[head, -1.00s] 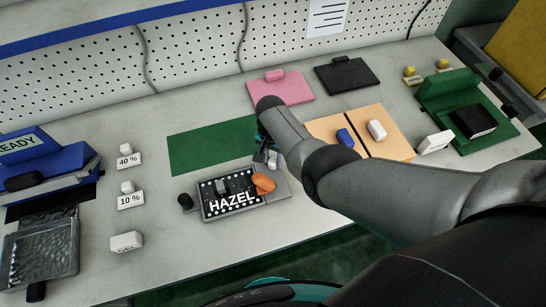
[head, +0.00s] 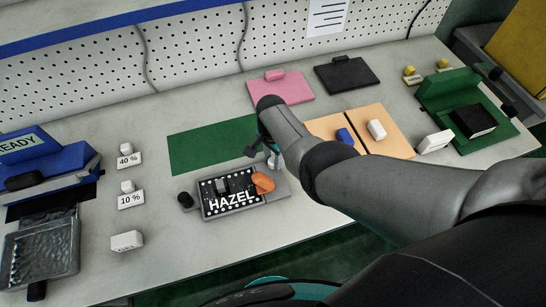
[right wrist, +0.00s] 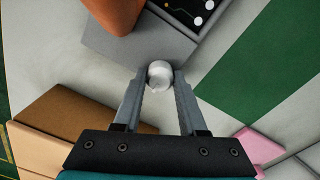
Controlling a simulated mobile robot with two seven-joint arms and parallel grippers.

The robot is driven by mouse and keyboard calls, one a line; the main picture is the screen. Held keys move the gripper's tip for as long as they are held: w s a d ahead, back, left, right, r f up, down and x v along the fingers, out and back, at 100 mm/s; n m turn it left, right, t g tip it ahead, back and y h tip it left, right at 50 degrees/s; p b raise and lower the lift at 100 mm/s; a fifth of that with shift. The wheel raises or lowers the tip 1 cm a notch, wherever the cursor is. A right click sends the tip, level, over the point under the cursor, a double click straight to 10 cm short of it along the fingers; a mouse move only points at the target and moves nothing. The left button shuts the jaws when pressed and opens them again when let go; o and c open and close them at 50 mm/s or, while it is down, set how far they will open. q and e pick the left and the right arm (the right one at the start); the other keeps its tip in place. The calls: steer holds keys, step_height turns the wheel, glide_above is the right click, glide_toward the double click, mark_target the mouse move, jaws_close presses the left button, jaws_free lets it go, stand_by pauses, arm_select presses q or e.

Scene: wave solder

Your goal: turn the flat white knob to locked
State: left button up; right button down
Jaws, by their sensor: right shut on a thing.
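My right gripper (right wrist: 160,88) is shut on the white knob (right wrist: 160,74), with one finger on each side, in the right wrist view. The knob sits at the right part of a grey fixture (right wrist: 130,35); it looks rounded from here, and I cannot tell which way it points. In the head view the right gripper (head: 264,157) is over the right end of the fixture (head: 279,186), and my arm and fingers partly hide the knob. The fixture carries a dark board (head: 228,196) marked HAZEL and an orange part (head: 263,182). My left gripper does not show.
A black knob (head: 186,200) stands at the fixture's left. A green mat (head: 205,146) lies behind it. Blocks labelled 40 % (head: 128,158) and 10 % (head: 130,199) stand left. Orange-tan pads (head: 388,146) lie right, beyond my arm.

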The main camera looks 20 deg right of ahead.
mark_target(273, 159)
steer(key=shift+c, duration=2.2)
jaws_free()
step_height(273, 159, up, 6)
steer(key=p, duration=0.4)
steer(key=shift+w, duration=0.1)
step_height(273, 159, up, 9)
steer(key=p, duration=0.2)
steer(key=shift+r+p, duration=0.15)
steer(key=shift+p, duration=0.15)
